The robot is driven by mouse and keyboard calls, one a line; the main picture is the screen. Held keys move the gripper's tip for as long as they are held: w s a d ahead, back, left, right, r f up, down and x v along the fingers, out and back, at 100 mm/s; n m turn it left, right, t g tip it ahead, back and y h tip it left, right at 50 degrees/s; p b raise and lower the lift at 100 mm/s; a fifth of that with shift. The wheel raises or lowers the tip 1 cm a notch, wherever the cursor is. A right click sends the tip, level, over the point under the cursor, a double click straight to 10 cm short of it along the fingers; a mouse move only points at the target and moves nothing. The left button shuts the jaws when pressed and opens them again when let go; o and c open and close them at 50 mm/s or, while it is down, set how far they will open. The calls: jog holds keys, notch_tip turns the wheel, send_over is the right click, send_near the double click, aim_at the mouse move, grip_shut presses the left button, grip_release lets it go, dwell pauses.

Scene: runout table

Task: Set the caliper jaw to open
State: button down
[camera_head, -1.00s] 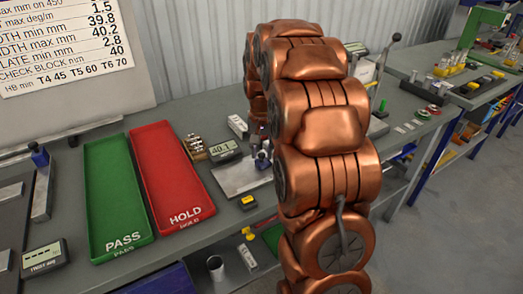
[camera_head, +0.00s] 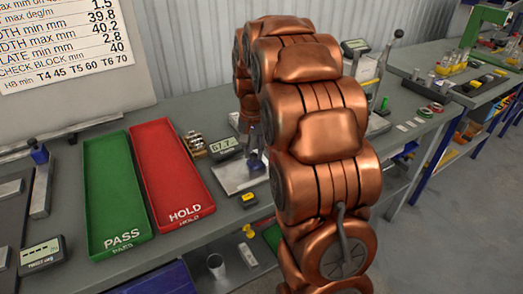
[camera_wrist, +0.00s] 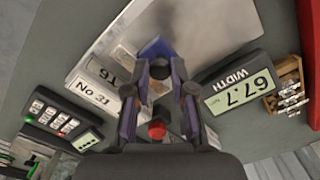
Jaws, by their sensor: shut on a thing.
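The caliper's blue jaw (camera_wrist: 155,47) shows in the wrist view just beyond my fingertips, on a bare metal plate (camera_wrist: 215,25). In the head view the blue jaw (camera_head: 257,163) is at the left edge of my copper arm. My gripper (camera_wrist: 160,78) is shut on the caliper jaw, with a fingertip on each side of its dark upper part. My fingers and arm hide part of the caliper.
A green PASS tray (camera_head: 117,195) and a red HOLD tray (camera_head: 170,175) lie left of the caliper. A small wooden rack (camera_head: 195,143) stands by the display.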

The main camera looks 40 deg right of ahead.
jog(key=a, duration=0.3)
jog(key=shift+w+a+b, duration=0.2)
jog(key=shift+a+b, duration=0.05)
jog(key=shift+b, duration=0.05)
jog(key=c, duration=1)
grip_release()
notch_tip(320, 180, up, 12)
jog(key=shift+s+a, duration=0.1)
jog(key=shift+s, duration=0.05)
